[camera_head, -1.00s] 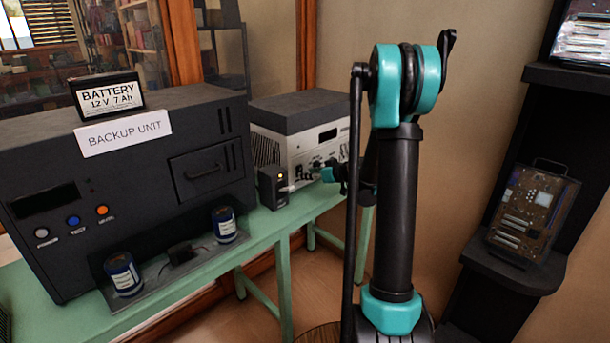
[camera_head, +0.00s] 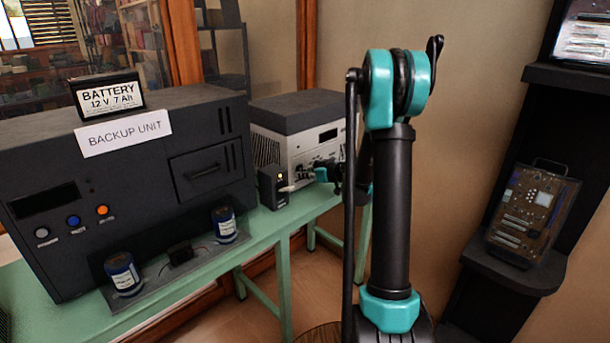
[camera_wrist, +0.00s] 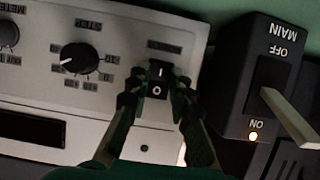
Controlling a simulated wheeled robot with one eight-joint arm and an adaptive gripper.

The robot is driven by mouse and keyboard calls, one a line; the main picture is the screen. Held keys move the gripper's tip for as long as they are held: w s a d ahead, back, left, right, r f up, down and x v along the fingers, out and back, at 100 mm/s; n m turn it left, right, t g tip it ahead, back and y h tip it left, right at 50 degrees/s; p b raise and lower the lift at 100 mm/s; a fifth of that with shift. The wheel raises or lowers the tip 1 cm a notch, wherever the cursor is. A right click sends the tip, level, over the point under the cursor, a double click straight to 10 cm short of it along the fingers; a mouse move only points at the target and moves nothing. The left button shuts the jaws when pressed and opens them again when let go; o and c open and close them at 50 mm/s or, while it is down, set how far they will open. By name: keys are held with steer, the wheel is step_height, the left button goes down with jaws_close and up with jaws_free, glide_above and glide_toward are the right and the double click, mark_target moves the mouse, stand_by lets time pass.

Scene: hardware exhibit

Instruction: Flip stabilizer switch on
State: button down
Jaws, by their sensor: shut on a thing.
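The stabilizer (camera_head: 325,142) is a pale grey box with a dark top, at the back of the green table. In the wrist view its panel (camera_wrist: 60,35) appears upside down. The stabilizer switch (camera_wrist: 157,78) is a small black rocker marked I and O. My gripper (camera_wrist: 158,98) has one fingertip on each side of the rocker and is shut on it. The marks still show between the fingers, but I cannot tell which side is pressed in. In the head view my gripper (camera_head: 322,174) is small at the stabilizer's front, and the switch is hidden.
A black MAIN switch box (camera_head: 272,187) stands close beside my gripper; its pale lever and lit ON lamp show in the wrist view (camera_wrist: 253,136). The large backup unit (camera_head: 130,180) fills the left of the table (camera_head: 265,228). A dark shelf (camera_head: 520,270) stands at right.

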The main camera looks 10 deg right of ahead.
steer(key=shift+f, duration=0.1)
steer(key=shift+f+t+y, duration=0.2)
steer(key=shift+t+y, duration=0.3)
steer(key=shift+t, duration=0.2)
steer(key=shift+f+t+y, duration=0.2)
steer(key=shift+t+y, duration=0.5)
steer(key=shift+t, duration=0.2)
steer(key=c, duration=1.4)
jaws_free()
steer(key=shift+o, duration=0.2)
steer(key=shift+v, duration=3.75)
